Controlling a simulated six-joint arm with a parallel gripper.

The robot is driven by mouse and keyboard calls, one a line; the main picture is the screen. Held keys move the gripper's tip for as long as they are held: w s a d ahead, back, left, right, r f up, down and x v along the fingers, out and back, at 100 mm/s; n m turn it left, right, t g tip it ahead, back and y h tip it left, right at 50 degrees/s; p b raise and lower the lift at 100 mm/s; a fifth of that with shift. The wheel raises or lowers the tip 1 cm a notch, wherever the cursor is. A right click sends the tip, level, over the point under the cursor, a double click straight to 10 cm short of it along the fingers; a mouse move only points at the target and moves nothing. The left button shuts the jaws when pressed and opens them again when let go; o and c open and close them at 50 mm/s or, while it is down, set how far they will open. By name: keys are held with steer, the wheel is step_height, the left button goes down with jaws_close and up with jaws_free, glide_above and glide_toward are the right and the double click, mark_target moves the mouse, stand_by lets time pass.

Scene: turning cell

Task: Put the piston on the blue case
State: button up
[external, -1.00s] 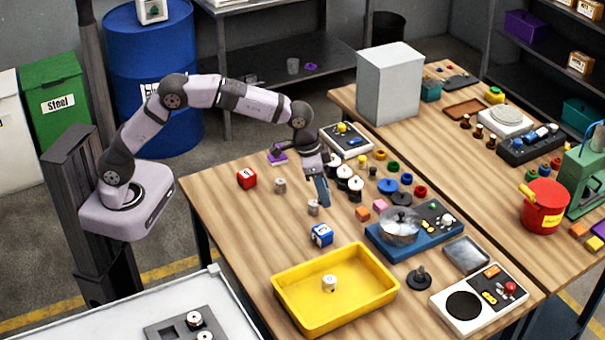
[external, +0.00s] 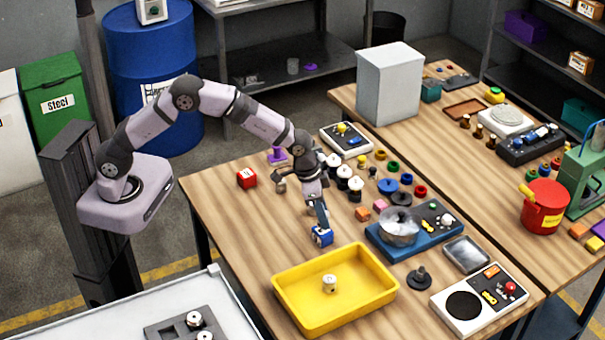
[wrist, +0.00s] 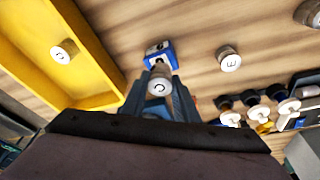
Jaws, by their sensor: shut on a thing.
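A grey metal piston (wrist: 160,84) with a letter on its pale top is between the fingers of my gripper (wrist: 161,95) in the wrist view. My gripper is shut on it. The blue case (external: 321,236) is a small blue box with white markings, on the table just behind the yellow tray. It also shows in the wrist view (wrist: 161,54), just beyond the held piston, which overlaps its near edge. In the external view my gripper (external: 322,218) points down right at the case and covers part of it. I cannot tell whether piston and case touch.
Another piston (external: 281,187) stands on the table, also in the wrist view (wrist: 230,59). A third (external: 329,284) stands in the yellow tray (external: 292,318). Black-and-white parts (external: 343,172) stand behind my gripper.

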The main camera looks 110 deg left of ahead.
steer(key=shift+f, duration=0.9)
steer(key=shift+f, duration=0.2)
steer(key=o, duration=1.1)
steer(key=shift+r, duration=0.1)
steer(key=a+b+v, duration=0.1)
steer(key=b+v, duration=0.2)
steer(key=v, duration=0.9)
steer(key=shift+d, duration=0.45)
steer(key=shift+d+r, duration=0.1)
